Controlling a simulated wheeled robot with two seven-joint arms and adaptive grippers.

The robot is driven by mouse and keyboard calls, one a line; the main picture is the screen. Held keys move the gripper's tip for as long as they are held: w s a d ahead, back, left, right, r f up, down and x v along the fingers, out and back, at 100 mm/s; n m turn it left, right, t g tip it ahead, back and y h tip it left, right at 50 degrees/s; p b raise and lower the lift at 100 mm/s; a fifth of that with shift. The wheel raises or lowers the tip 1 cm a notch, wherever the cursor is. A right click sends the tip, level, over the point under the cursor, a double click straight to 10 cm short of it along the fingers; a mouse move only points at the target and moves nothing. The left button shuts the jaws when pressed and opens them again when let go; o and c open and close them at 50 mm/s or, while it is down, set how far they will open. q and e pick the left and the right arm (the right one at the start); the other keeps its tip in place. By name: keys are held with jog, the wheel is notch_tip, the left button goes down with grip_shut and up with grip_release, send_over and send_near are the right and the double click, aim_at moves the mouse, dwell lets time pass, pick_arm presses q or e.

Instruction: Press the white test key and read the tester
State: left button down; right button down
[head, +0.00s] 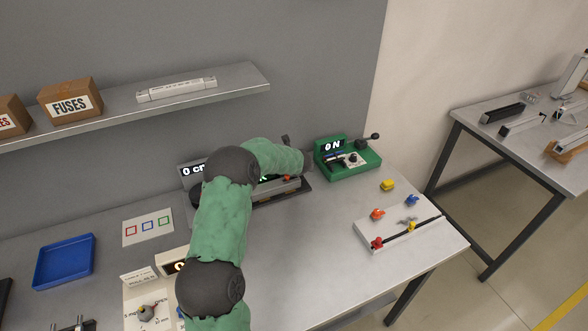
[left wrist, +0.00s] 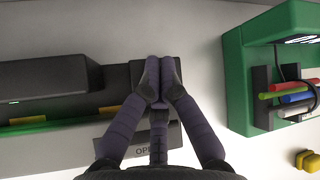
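In the head view a dark tester (head: 280,190) with a partly covered green-lit display and a small red part stands at the back of the table. My green left arm covers much of it; I cannot make out a white key. In the left wrist view the dark grey device (left wrist: 45,82) lies under my left gripper (left wrist: 157,70). The fingertips are together with nothing seen between them, over its right end; contact cannot be told. A label there is partly covered and reads "OPE". A green tester (head: 350,160) reading "0 N" stands to the right, also in the left wrist view (left wrist: 236,80).
Right of the arm are a yellow connector (head: 388,185) and a pale board (head: 395,232) with coloured clips. A blue tray (head: 65,261) and a card with coloured squares (head: 148,227) lie left. A shelf (head: 235,84) with boxes hangs above.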

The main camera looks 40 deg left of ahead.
pick_arm(q)
jog(key=shift+r+p, duration=0.6)
jog(key=shift+r, duration=0.25)
jog(key=shift+r+p, duration=1.95)
jog(key=shift+r, duration=0.6)
jog(key=shift+f, duration=0.1)
